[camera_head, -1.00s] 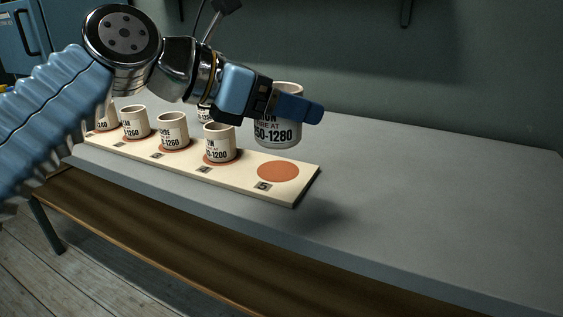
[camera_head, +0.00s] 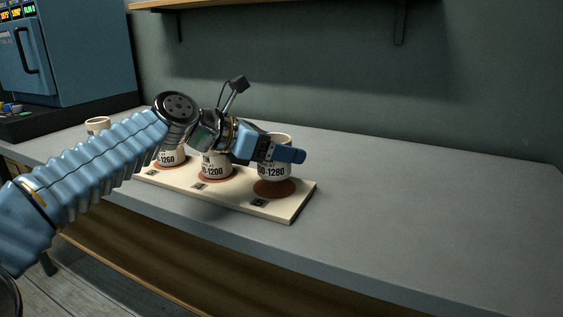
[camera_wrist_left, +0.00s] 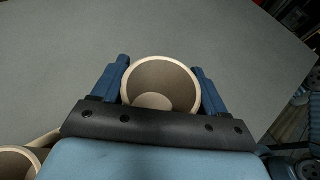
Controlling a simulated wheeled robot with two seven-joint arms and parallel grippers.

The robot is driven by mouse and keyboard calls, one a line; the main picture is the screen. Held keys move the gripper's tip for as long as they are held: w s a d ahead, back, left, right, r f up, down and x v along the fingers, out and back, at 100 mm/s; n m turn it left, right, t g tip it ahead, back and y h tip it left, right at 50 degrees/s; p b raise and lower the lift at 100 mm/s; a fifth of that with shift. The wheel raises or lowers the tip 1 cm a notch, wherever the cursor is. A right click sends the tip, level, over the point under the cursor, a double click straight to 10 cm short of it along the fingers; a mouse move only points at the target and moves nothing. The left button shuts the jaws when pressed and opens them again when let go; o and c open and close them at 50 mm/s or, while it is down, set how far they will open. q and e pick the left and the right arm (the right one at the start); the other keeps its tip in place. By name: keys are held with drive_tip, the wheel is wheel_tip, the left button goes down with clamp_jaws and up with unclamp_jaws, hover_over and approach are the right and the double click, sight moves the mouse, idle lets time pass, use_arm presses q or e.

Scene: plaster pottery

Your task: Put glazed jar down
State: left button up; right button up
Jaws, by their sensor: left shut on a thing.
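The glazed jar (camera_head: 272,173) is cream with black lettering, of which "-1280" is readable. My left gripper (camera_head: 285,153) is shut on it near its upper part. The jar is upright over the last orange-brown spot (camera_head: 289,189) at the right end of the cream board (camera_head: 300,203). I cannot tell whether its base touches the spot. In the left wrist view the jar's open mouth (camera_wrist_left: 160,84) shows between the two blue fingers, and it looks empty inside. My right gripper is in neither view.
Similar lettered jars stand on the board to the left, one marked "1200" (camera_head: 214,168) and one marked "1260" (camera_head: 170,157); my arm partly hides them. Another jar (camera_head: 97,124) stands farther left. The grey worktop (camera_head: 430,210) is clear to the right. A blue cabinet with lit displays (camera_head: 85,60) stands at the back left.

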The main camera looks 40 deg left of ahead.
use_arm(q)
drive_tip(key=shift+s+f, duration=0.1)
drive_tip(key=shift+f, duration=1.2)
drive_tip(key=shift+f+b, duration=0.2)
drive_tip(key=shift+b, duration=0.1)
drive_tip(key=o, duration=1.1)
drive_tip(key=shift+o, duration=0.2)
